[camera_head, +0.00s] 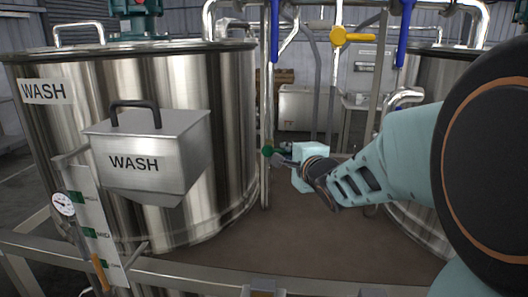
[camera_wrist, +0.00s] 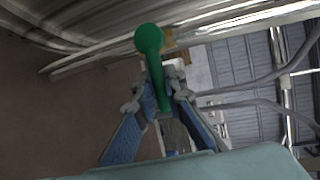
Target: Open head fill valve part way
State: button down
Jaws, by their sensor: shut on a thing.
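A green lever handle with a round end (camera_wrist: 150,45) shows in the wrist view, running down between my gripper's fingers (camera_wrist: 166,96). In the head view its green round end (camera_head: 267,151) is beside the thin upright pipe, right of the WASH tank. My gripper (camera_head: 283,159) is shut on the green handle there, reaching in from the right. The valve body behind the fingers is mostly hidden. I see no label naming this valve.
The steel WASH tank (camera_head: 225,105) stands at left, with a WASH box (camera_head: 185,140) on its front. Another tank (camera_head: 422,218) is at right. Blue handles (camera_head: 274,30) (camera_head: 405,32) and a yellow handle (camera_head: 350,36) are above. A rail (camera_head: 200,274) crosses in front.

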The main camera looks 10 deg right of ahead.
jog(key=shift+a+r+n+g+h+p, duration=0.15)
jog(key=shift+r+n+g+h+p, duration=0.2)
jog(key=shift+r+n+p, duration=0.5)
jog(key=shift+a+n+g+h, duration=0.1)
jog(key=shift+n+g+h, duration=0.2)
jog(key=shift+n, duration=0.45)
jog(key=shift+w+a+r+n+h+b, duration=0.1)
jog(key=shift+r+n+h+b, duration=0.25)
jog(key=shift+b, duration=0.2)
jog(key=c, duration=2)
grip_release()
jog(key=shift+o, duration=0.2)
jog(key=shift+p, duration=0.3)
